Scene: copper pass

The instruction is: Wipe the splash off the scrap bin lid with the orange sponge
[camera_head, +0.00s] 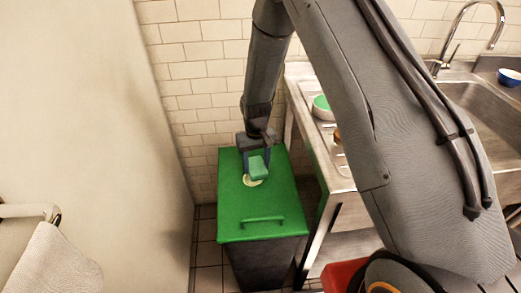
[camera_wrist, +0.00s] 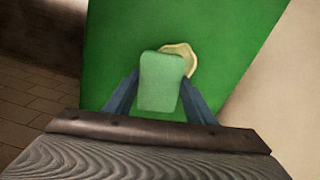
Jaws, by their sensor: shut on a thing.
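My gripper (camera_head: 256,160) is shut on a green sponge (camera_head: 259,168); the sponge looks green, not orange. In the wrist view the sponge (camera_wrist: 161,82) sits between the two blue-grey fingers (camera_wrist: 160,98). The scrap bin lid (camera_head: 240,213) is bright green, with a green handle near its front edge. A pale cream splash (camera_head: 247,181) lies on the lid, partly hidden by the sponge. In the wrist view the splash (camera_wrist: 191,60) shows past the sponge's upper right edge. I cannot tell whether the sponge touches the lid. No orange sponge is in view.
A steel counter (camera_head: 345,184) with a sink (camera_head: 480,105) stands right of the bin. A tiled wall is behind; a pale panel (camera_head: 90,110) is at left.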

